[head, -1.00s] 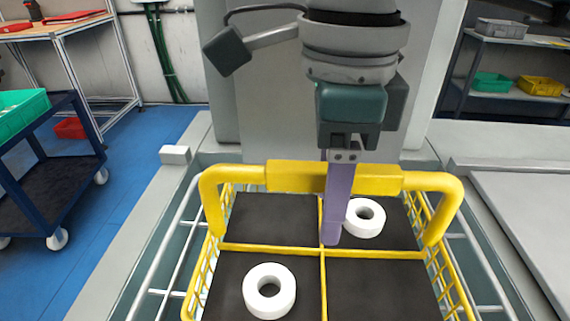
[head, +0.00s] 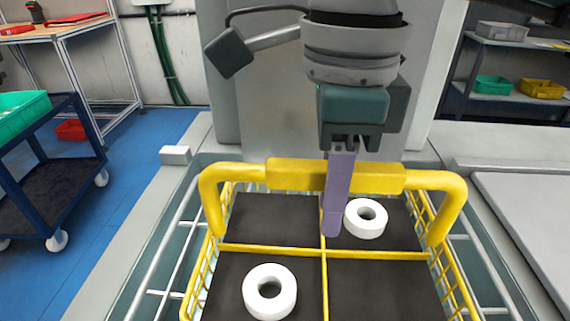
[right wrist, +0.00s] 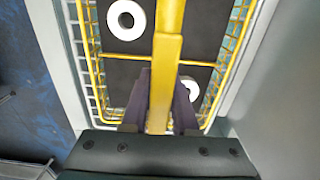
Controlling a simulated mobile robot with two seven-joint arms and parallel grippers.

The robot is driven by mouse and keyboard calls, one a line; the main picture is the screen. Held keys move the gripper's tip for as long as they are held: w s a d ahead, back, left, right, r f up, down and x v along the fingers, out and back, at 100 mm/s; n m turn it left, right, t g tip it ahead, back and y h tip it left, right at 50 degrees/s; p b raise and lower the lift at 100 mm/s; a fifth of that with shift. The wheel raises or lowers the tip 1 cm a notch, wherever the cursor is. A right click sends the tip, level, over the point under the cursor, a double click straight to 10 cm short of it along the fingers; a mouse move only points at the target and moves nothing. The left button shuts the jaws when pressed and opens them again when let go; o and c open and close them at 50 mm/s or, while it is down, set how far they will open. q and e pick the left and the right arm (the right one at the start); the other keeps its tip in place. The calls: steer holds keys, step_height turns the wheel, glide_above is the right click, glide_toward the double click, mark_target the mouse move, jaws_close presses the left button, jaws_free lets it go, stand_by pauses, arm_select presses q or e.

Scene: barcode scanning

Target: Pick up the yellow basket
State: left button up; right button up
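The yellow basket (head: 323,249) sits in front of me, with dark compartments split by yellow bars and a thick handle arching over it. White rings lie in it, one in the near left compartment (head: 270,291) and one in the far right (head: 366,218). My right gripper (head: 330,230) points down at the middle of the handle. In the right wrist view its two purple fingers (right wrist: 160,115) lie on either side of the handle bar (right wrist: 163,80) and look closed against it. My left gripper is not in view.
The basket rests in a white wire frame (head: 160,265) on a grey surface. A blue cart with a green bin (head: 20,112) stands at the left. A shelf with green and yellow bins (head: 541,88) is at the back right.

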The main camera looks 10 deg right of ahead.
jaws_close()
stand_by(0.9)
